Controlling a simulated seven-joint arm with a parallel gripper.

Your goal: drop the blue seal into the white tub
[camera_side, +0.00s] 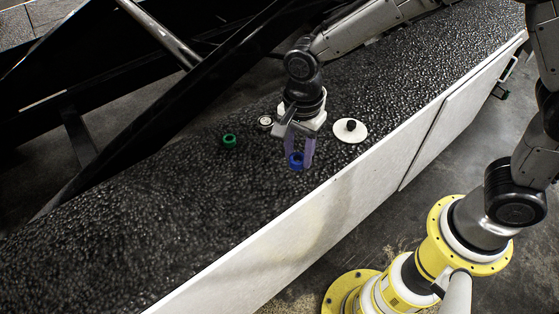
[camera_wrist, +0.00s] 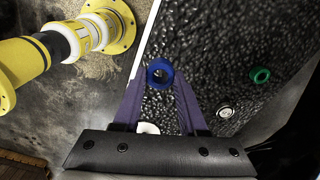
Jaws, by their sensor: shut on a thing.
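The blue seal (camera_side: 296,161) is a small ring held between the purple fingertips of my gripper (camera_side: 301,153), over the dark pebbled belt. In the wrist view the seal (camera_wrist: 154,67) shows its round opening, with the gripper's fingers (camera_wrist: 160,84) closed on its sides. A small round white piece with a greyish middle (camera_side: 265,121), seemingly the white tub, sits on the belt behind and left of my gripper. It also shows in the wrist view (camera_wrist: 225,112), right of the fingers. I cannot tell the seal's exact height above the belt.
A green ring (camera_side: 229,141) lies on the belt left of my gripper. A white disc with a black knob (camera_side: 358,131) lies to its right. The belt's white side wall (camera_side: 330,195) runs along the near side. The belt at lower left is clear.

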